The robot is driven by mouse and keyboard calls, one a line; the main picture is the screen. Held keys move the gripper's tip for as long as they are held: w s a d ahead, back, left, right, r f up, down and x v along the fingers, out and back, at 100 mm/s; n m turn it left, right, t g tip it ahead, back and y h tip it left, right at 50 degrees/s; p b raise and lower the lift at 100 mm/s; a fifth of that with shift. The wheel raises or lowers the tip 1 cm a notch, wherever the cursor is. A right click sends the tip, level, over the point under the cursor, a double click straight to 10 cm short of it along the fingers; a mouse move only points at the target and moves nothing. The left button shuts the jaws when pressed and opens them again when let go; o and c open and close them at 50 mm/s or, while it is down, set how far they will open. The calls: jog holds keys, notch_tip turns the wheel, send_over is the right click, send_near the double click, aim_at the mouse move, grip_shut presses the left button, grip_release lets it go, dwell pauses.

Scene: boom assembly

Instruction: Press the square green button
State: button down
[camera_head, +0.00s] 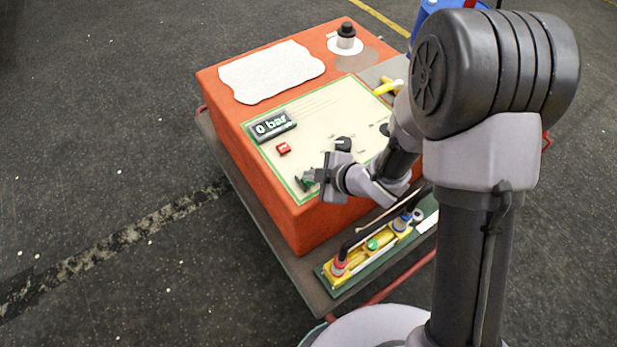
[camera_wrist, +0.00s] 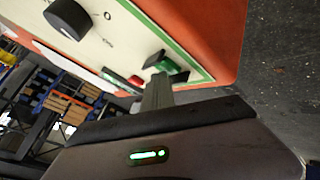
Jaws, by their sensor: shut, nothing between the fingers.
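The square green button (camera_wrist: 172,66) sits near the corner of the cream panel in the wrist view, with a dark part beside it. In the head view, a small green part (camera_head: 308,177) shows at the panel's near corner, partly hidden by my gripper. My gripper (camera_head: 318,180) is shut and empty, low over that corner. In the wrist view its fingertips (camera_wrist: 157,88) are just short of the green button; I cannot tell whether they touch it.
The panel (camera_head: 310,120) on the orange box also holds a red square button (camera_head: 283,148), a black knob (camera_head: 343,144) and a "0 bar" display (camera_head: 270,125). A yellow fixture (camera_head: 374,250) with a round green button stands on the cart's lower ledge. A white cloth (camera_head: 270,72) lies behind.

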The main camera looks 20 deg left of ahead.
jog(key=shift+r+p, duration=0.75)
jog(key=shift+r, duration=0.15)
notch_tip(320, 180, up, 5)
jog(key=p, duration=0.4)
dwell(0.5)
